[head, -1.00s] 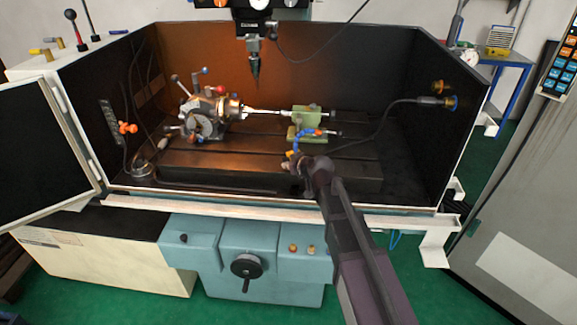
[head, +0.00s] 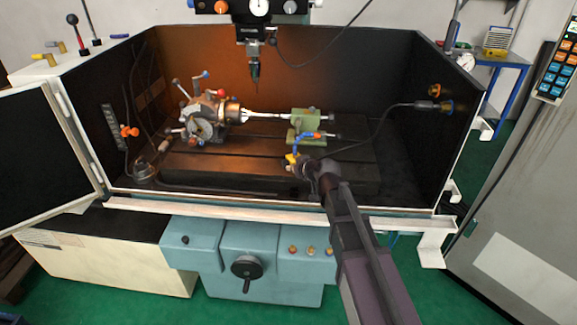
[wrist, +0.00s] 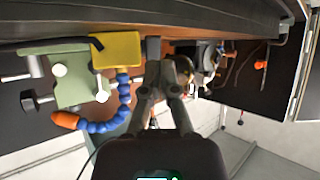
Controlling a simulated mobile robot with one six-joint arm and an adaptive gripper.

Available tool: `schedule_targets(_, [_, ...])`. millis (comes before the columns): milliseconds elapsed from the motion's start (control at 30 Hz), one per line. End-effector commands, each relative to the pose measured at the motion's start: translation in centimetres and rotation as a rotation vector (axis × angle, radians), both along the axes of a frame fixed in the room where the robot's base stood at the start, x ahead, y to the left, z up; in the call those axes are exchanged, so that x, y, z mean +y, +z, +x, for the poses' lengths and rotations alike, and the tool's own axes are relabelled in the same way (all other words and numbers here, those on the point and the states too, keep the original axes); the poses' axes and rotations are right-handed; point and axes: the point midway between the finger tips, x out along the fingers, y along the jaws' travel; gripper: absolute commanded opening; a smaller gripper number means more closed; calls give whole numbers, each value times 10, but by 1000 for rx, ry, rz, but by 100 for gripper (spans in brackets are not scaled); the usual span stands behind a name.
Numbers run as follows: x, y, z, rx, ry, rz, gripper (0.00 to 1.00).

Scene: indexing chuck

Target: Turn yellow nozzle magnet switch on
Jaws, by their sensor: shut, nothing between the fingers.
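The yellow nozzle magnet block (head: 291,158) sits at the front of the machine table, below the green tailstock. It also shows in the wrist view as a yellow box (wrist: 117,50). A blue segmented hose (wrist: 124,95) runs from it to an orange nozzle tip (wrist: 65,120). I cannot make out the switch's position. My gripper (wrist: 153,45) is shut and empty, with its fingertips just right of the yellow box in the wrist view. I cannot tell whether they touch it.
The green tailstock (head: 306,123) stands behind the nozzle, with the indexing chuck (head: 205,118) to the left. The spindle tool (head: 256,80) hangs above. Dark enclosure walls (head: 440,130) close the sides and back. The table's front left is clear.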

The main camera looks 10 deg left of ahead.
Motion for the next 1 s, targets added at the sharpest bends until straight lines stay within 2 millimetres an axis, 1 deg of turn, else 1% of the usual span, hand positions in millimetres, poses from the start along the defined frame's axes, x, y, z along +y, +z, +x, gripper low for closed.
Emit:
schedule_targets(33, [-7, 8, -6, 0, -1, 0, 0])
schedule_targets(200, [-25, 23, -23, 0, -2, 2, 0])
schedule_targets(400, [-46, 39, -43, 0, -2, 2, 0])
schedule_targets(600, [-62, 50, -56, 0, -1, 1, 0])
schedule_targets(800, [-68, 53, -62, -1, -1, 0, 0])
schedule_targets(1000, [-69, 53, -62, -1, 0, 1, 0])
